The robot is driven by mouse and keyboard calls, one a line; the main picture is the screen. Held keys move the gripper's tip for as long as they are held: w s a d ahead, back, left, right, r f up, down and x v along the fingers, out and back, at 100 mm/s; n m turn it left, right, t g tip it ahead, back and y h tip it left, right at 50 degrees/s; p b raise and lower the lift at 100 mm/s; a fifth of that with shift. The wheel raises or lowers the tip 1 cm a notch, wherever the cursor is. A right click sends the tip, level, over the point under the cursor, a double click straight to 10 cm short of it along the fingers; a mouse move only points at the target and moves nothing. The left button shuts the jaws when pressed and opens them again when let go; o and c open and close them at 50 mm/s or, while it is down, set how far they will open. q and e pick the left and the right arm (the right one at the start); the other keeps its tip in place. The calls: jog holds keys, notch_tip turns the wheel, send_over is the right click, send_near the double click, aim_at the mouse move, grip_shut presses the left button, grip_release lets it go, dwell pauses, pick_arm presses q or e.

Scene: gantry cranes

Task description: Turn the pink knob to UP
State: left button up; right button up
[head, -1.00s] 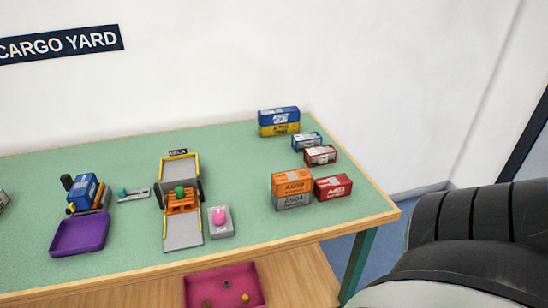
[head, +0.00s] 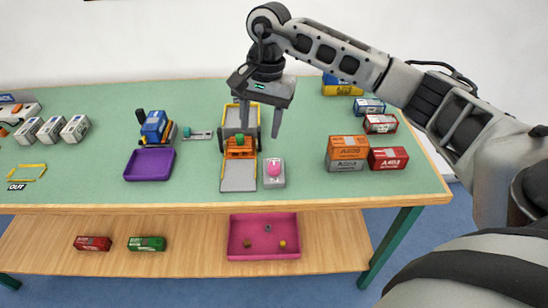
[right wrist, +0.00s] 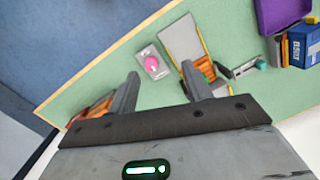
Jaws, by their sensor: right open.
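The pink knob (head: 274,168) sits on a small grey box (head: 274,182) near the front edge of the green table, right beside the yellow-sided crane ramp (head: 239,178). The knob also shows in the right wrist view (right wrist: 152,62), on its pale box; its setting cannot be read. My right gripper (head: 260,134) is open and empty, fingers pointing down, above the table and behind the knob box, over the crane's far part. In the right wrist view its two fingers (right wrist: 163,88) stand wide apart with the knob beyond them. My left gripper is not in view.
Orange and grey containers (head: 347,152) and a red container (head: 387,159) stand to the right. A purple tray (head: 149,163) and a blue vehicle (head: 154,127) are at left. A pink tray (head: 264,250) lies on the lower shelf. Green table between knob and containers is clear.

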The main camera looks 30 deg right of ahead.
aim_at(274, 165)
jog(key=shift+h, duration=0.8)
jog(key=d+f, duration=0.1)
jog(key=f, duration=0.3)
jog(key=d+f+p, duration=0.1)
jog(key=f, duration=0.4)
jog(key=d+f, duration=0.1)
jog(key=f, duration=0.4)
jog(key=shift+w+d+p, duration=0.2)
jog(key=shift+d+p, duration=0.05)
jog(key=shift+p, duration=0.1)
jog(key=c, duration=1)
